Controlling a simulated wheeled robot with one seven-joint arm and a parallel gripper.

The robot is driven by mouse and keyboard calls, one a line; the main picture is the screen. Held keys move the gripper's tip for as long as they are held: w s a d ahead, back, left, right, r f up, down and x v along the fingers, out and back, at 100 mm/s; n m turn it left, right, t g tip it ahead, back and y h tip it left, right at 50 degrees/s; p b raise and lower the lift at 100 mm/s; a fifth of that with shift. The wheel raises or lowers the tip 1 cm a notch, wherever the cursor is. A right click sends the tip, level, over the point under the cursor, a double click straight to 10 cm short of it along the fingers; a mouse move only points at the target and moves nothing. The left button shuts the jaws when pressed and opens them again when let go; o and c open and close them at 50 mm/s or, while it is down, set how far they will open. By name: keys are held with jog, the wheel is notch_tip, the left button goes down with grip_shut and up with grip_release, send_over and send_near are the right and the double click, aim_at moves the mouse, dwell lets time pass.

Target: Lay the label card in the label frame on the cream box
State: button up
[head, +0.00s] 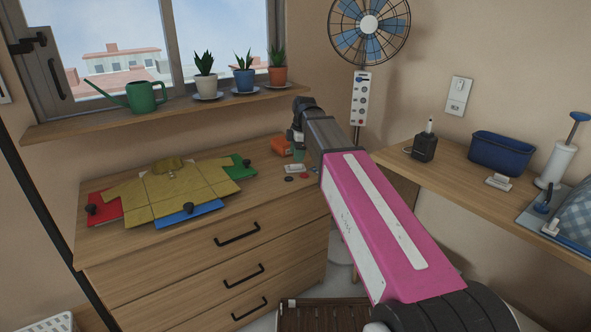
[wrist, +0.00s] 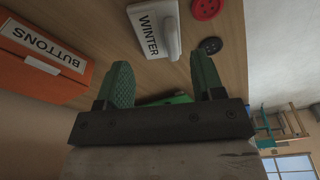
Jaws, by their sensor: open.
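A white label card reading WINTER (wrist: 152,22), with a raised pale tab (wrist: 172,35), lies flat on the wooden dresser top. It shows small in the head view (head: 294,168), just below my gripper. My gripper (wrist: 163,82) has two green fingers spread apart with nothing held between them. The card lies beyond the fingertips in the wrist view, apart from them. In the head view my arm hides much of the gripper (head: 298,153). I cannot make out a cream box or its label frame in either view.
An orange box (wrist: 35,72) labelled BUTTONS stands beside the card. A red button (wrist: 206,8) and a dark button (wrist: 210,46) lie on its other side. A yellow shirt (head: 174,190) on coloured boards covers the dresser's left. A desk (head: 455,190) stands right.

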aim_at(295, 166)
jog(key=f, duration=0.4)
jog(key=shift+a+f, duration=0.35)
jog(key=shift+f, duration=0.05)
jog(key=c, duration=0.6)
jog(key=shift+r, duration=0.2)
jog(key=shift+c, duration=0.2)
